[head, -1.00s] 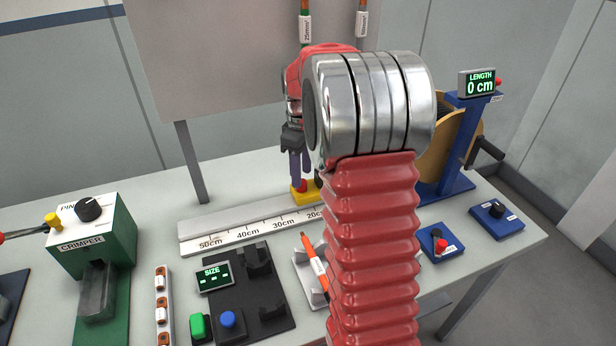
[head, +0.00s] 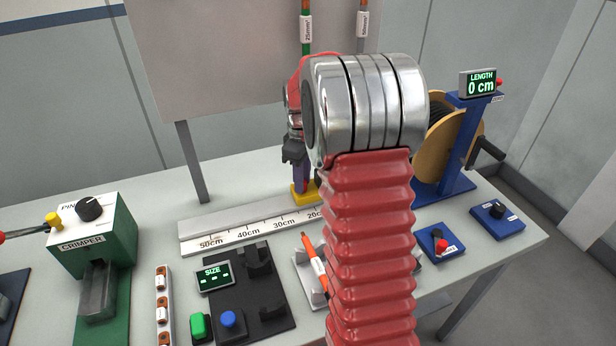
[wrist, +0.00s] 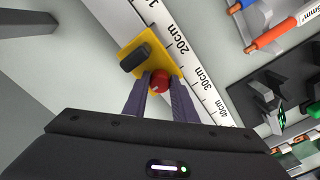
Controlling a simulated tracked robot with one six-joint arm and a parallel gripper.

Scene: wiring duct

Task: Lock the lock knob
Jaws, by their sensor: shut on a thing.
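A yellow stop block (wrist: 150,49) sits on the white ruler near the 20cm mark. It carries a red round knob (wrist: 159,83) and a black oblong handle (wrist: 134,58). In the head view the block (head: 303,195) shows at the ruler's back edge, and the red knob is hidden behind my fingers. My gripper (wrist: 162,78) points down at the block, with its two purple fingers on either side of the red knob, shut on it. In the head view my gripper (head: 301,184) shows just above the block, partly behind my red arm.
The ruler (head: 240,232) runs along the bench. An orange cable (head: 315,262) lies in a holder in front of it. The size station (head: 250,295) and green crimper (head: 95,240) stand to the left. The cable reel with its length display (head: 477,84) stands at the right.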

